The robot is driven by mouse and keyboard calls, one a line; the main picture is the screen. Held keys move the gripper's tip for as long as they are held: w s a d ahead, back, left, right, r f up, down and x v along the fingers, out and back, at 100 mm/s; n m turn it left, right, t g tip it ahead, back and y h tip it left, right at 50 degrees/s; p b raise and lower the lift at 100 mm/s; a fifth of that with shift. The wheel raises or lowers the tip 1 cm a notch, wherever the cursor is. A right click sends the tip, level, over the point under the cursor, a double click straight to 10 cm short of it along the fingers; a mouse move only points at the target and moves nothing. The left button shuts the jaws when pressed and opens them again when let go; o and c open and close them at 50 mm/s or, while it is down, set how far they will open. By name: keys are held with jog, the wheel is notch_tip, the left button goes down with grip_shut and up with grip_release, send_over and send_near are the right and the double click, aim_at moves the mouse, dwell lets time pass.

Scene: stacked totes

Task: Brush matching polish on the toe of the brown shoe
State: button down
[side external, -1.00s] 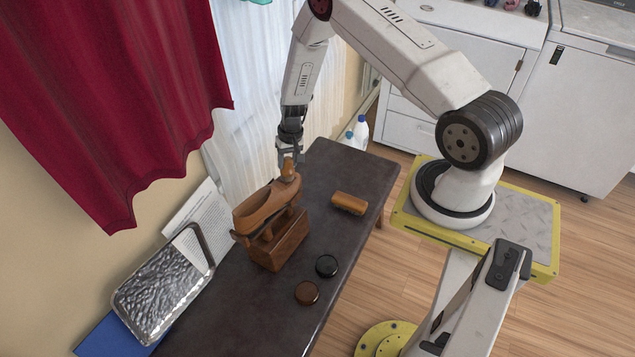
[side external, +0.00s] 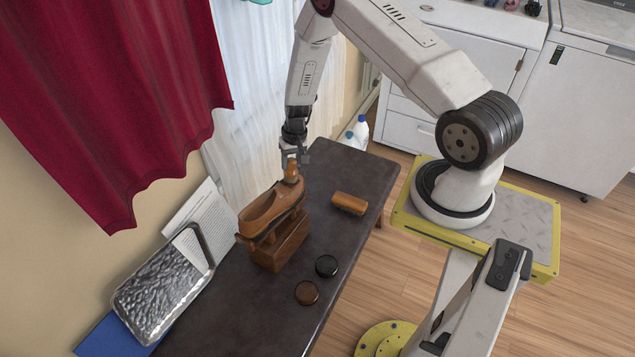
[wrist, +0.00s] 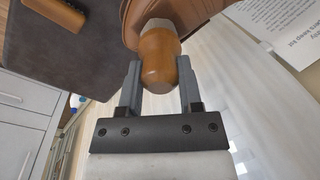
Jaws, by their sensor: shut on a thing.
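The brown shoe (side external: 262,212) rests on a wooden stand box (side external: 284,247) on the dark table. In the wrist view the rounded handle (wrist: 158,60) sits between both fingers. The brush's working end is hidden, so I cannot tell whether it touches the leather. A brown tin (side external: 306,292) and a black tin (side external: 326,265) lie on the table in front of the stand.
A wooden-backed brush (side external: 350,203) lies on the table (side external: 335,165) right of the shoe. A crinkled metal tray (side external: 160,285) and a printed sheet (side external: 196,215) lean at the wall on the left. Bottles (side external: 358,132) stand beyond the table's far end.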

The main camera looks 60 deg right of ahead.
jog(key=shift+s, duration=0.2)
jog(key=shift+s+a, duration=0.1)
jog(key=shift+s, duration=0.35)
dwell(0.3)
jog(key=shift+w, duration=0.15)
jog(key=shift+w+f, duration=0.1)
jog(key=shift+w, duration=0.45)
jog(key=shift+s+d+r, duration=0.1)
jog(key=shift+d+r, duration=0.15)
jog(key=shift+r, duration=0.9)
jog(key=shift+d+r, duration=0.2)
jog(key=shift+r, duration=0.95)
jog(key=shift+s+d+r, duration=0.1)
jog(key=shift+d+r, duration=0.15)
jog(key=shift+r, duration=0.9)
jog(key=shift+w, duration=0.1)
